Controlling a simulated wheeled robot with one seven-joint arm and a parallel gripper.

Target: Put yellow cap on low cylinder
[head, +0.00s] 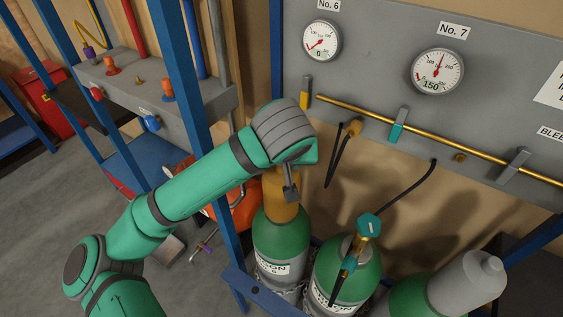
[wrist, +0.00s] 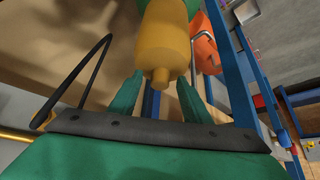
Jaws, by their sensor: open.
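The yellow cap (head: 281,197) sits upright on top of the leftmost green cylinder (head: 281,240), partly hidden by my arm's end. In the wrist view the cap (wrist: 166,40) shows its wide body and narrow knob, with a bit of green cylinder (wrist: 176,7) beyond it. My gripper (wrist: 160,84) is open, its two green fingers apart on either side of the cap's knob. I see no contact between fingers and cap. In the head view my gripper (head: 290,188) is at the cap. The No. 6 gauge (head: 321,41) reads 0; the No. 7 gauge (head: 437,71) reads 150.
The middle cylinder (head: 358,262) carries a valve with a teal knob (head: 369,227). The right cylinder wears a grey cap (head: 467,284). A blue frame post (head: 180,75) stands left of the cylinders.

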